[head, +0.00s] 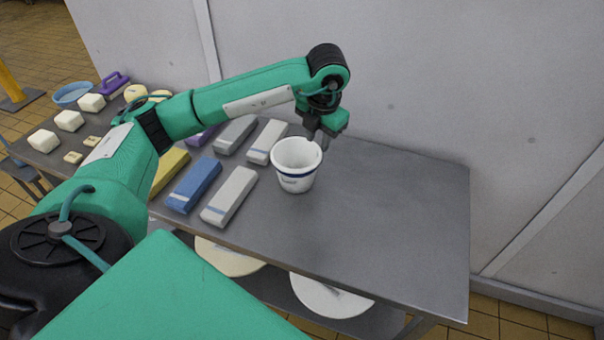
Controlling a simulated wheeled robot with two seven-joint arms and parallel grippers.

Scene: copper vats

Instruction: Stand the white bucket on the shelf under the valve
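The white bucket (296,178) with a blue band is upright at the middle of the grey metal table, its open mouth facing up. My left gripper (316,138) reaches down from above at the bucket's far right rim. Its fingers are at the rim, one seeming inside and one outside; whether they press on the wall is too small to tell. I cannot tell whether the bucket rests on the table or is slightly raised. My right gripper is not in view. No valve shows, nor a shelf that I can tell is under one.
Grey, white, blue and yellow blocks lie left of the bucket on the table (400,215). Pale blocks, a blue bowl (71,94) and a purple-handled item (113,83) are farther left. The table's right part is clear. Pale discs (330,298) lie below; a wall stands behind.

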